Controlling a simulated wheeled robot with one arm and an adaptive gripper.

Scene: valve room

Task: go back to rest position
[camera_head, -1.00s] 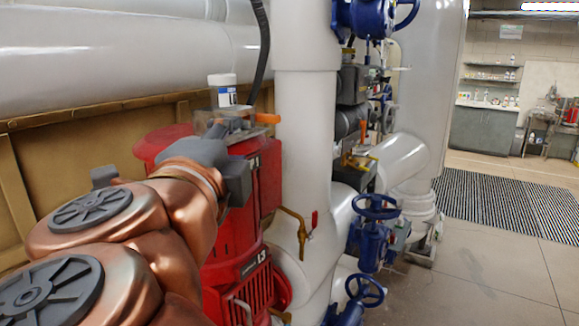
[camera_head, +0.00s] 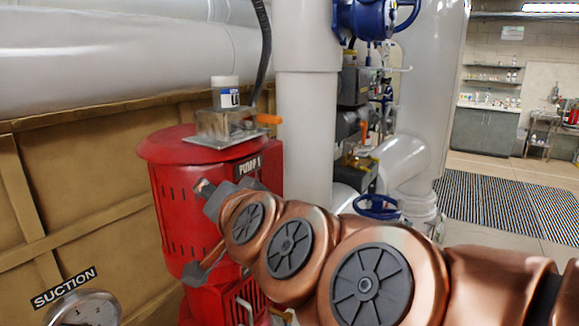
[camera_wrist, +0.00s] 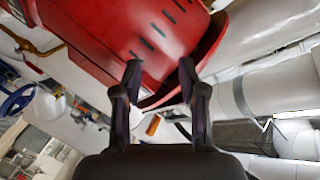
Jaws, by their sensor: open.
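My gripper (camera_wrist: 160,85) is open and empty in the wrist view, with its two dark fingers apart and the red pump (camera_wrist: 140,35) beyond them. In the head view my copper arm reaches in from the lower right. My gripper (camera_head: 194,232) is at the arm's left end, in front of the red pump (camera_head: 165,200). I cannot tell from these views whether a finger touches the pump.
A white jar (camera_head: 225,94) stands on a clear box (camera_head: 222,127) on top of the pump. A suction gauge (camera_head: 85,310) is at lower left. White pipes (camera_head: 305,140) and blue valves (camera_head: 376,207) stand right of the pump. Open floor (camera_head: 490,180) lies at the right.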

